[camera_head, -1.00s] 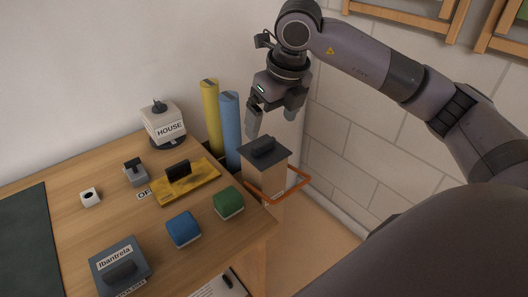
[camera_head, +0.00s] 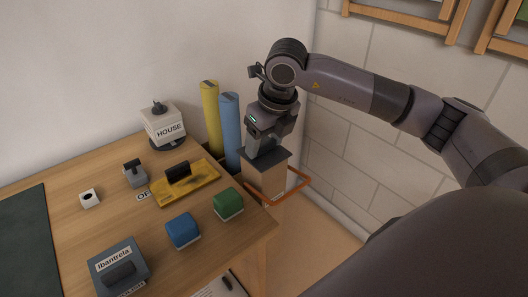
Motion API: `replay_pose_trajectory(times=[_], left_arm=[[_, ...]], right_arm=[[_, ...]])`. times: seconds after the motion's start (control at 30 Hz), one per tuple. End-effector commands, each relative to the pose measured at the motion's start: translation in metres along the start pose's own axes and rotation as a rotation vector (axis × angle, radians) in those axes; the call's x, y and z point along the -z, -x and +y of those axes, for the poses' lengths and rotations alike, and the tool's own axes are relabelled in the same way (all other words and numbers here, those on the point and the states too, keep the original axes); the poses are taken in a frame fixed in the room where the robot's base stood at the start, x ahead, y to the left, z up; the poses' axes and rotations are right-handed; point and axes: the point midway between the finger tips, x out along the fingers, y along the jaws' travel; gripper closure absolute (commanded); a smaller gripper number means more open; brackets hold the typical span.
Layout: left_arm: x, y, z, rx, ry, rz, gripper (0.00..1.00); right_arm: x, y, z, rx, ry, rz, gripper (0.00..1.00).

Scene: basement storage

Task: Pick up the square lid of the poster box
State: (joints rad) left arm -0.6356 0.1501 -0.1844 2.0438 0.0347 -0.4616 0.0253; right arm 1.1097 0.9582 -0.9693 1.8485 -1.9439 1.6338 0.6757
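The square lid (camera_head: 278,158) is a flat dark grey plate on top of the tan poster box (camera_head: 266,182), beyond the right corner of the wooden table. Its dark handle block is now hidden behind my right gripper. My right gripper (camera_head: 264,147) points down, with its fingertips low at the middle of the lid, at the handle. Whether the fingers are closed on the handle cannot be made out. The lid appears to rest on the box. My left gripper is not in view.
An orange rail (camera_head: 290,189) runs around the box. A yellow tube (camera_head: 210,115) and a blue tube (camera_head: 230,130) stand close to its left. The table (camera_head: 75,220) holds stamps and small blocks. A block wall (camera_head: 370,150) is at the right.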

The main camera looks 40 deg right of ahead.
Motion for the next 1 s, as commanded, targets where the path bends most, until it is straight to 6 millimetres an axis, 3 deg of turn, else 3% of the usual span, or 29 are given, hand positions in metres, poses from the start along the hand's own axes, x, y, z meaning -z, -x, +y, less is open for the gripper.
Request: replay_pose_trajectory(times=[0.27,0.47,0.57,1.0], left_arm=[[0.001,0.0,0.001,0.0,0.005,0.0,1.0],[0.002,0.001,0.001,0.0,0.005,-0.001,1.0],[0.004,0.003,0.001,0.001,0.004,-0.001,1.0],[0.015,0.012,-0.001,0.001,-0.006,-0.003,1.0]], right_arm=[[-0.001,0.003,0.0,0.0,0.0,-0.001,0.64],[-0.007,0.022,0.0,-0.001,-0.001,-0.005,0.64],[-0.013,0.041,0.0,-0.001,-0.001,-0.006,0.64],[-0.045,0.158,0.0,-0.001,-0.001,-0.004,0.64]])
